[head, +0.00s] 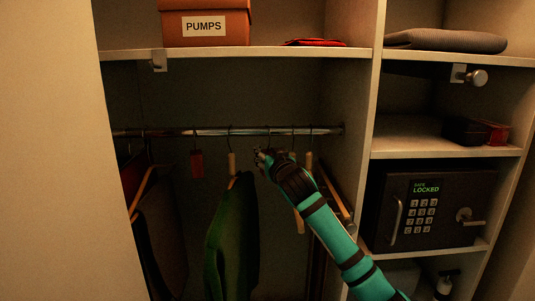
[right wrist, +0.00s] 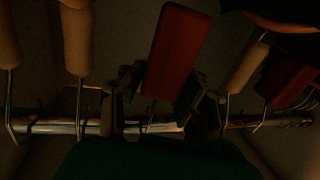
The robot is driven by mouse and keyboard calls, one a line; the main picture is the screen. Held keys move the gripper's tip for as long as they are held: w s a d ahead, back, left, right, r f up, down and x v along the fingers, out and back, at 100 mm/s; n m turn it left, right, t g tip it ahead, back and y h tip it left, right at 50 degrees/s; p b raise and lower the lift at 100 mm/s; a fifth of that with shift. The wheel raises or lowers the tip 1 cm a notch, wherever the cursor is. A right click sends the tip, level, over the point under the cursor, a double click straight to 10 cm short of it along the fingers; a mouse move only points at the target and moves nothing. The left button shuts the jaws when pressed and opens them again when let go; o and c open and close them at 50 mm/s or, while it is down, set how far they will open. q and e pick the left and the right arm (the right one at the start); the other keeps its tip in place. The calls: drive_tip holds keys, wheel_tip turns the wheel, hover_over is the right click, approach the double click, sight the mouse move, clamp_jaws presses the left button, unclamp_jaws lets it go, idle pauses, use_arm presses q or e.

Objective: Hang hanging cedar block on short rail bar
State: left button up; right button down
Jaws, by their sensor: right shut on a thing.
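My right gripper (head: 262,157) is up at the long metal closet rail (head: 190,132), among the hooks. In the right wrist view its fingers (right wrist: 152,100) close on the hook end of a red block (right wrist: 175,50), which appears to be the cedar block. Its hook meets the rail in that picture; I cannot tell whether it bears on it. The gripper hides this block in the head view. A second red block (head: 196,163) hangs on the rail further left. A short metal bar with a round end (head: 475,77) sits under the upper right shelf. My left gripper is not in view.
A green garment (head: 232,235) hangs just left of my right arm, and a dark garment (head: 160,240) further left. Wooden hanger parts (head: 309,162) are close on the right. A vertical divider (head: 368,130) separates the rail from the right shelves, which hold a safe (head: 425,205).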

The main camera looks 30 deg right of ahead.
drive_tip(key=c, duration=0.9)
unclamp_jaws()
drive_tip(key=shift+o, duration=0.2)
drive_tip(key=v, duration=1.2)
